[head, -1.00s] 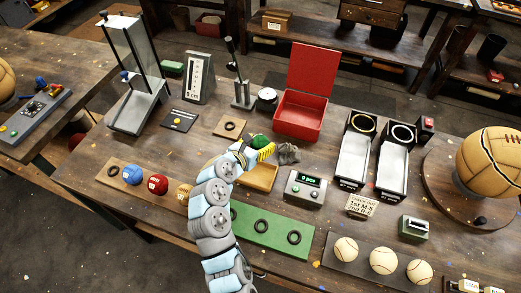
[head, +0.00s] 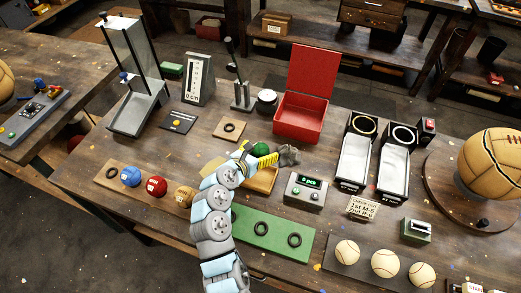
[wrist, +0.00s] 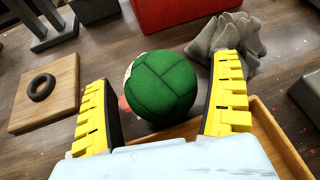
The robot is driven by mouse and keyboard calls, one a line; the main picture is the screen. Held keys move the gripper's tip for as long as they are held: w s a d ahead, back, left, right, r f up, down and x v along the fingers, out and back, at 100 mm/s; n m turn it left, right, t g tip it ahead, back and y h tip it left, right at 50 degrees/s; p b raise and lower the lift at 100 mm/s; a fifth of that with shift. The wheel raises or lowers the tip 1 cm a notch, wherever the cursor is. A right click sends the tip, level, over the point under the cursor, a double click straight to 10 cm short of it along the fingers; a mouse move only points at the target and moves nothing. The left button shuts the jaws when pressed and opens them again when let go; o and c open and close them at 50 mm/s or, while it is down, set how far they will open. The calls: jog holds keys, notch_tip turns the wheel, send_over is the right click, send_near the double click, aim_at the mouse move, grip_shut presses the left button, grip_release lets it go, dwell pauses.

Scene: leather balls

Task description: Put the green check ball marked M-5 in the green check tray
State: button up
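A green ball (head: 260,150) with dark seam lines sits at the far side of the wooden tray (head: 264,183). It also shows in the wrist view (wrist: 162,88), where I cannot read any mark on it. My gripper (wrist: 165,85) is open, with a yellow-padded finger on each side of the ball. Gaps show between the ball and both fingers. The green board (head: 269,245), which looks like the green check tray, lies at the front of the bench with black rings on it. My arm covers its left part.
A grey crumpled object (head: 288,155) lies close to the right finger. An open red box (head: 300,122) stands behind. A wooden plate with a ring (head: 229,129) lies behind left. A grey counter box (head: 305,190) stands to the right. Blue, red and tan balls rest at left.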

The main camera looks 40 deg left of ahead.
dwell(0.3)
jog(key=shift+s+r, duration=0.1)
jog(key=shift+r, duration=0.1)
jog(key=p+v, duration=0.2)
jog(key=v, duration=0.9)
jog(key=shift+p, duration=0.3)
jog(key=shift+o, duration=0.4)
jog(key=shift+s+d+r, duration=0.1)
jog(key=shift+s+r, duration=0.05)
jog(key=shift+s, duration=0.25)
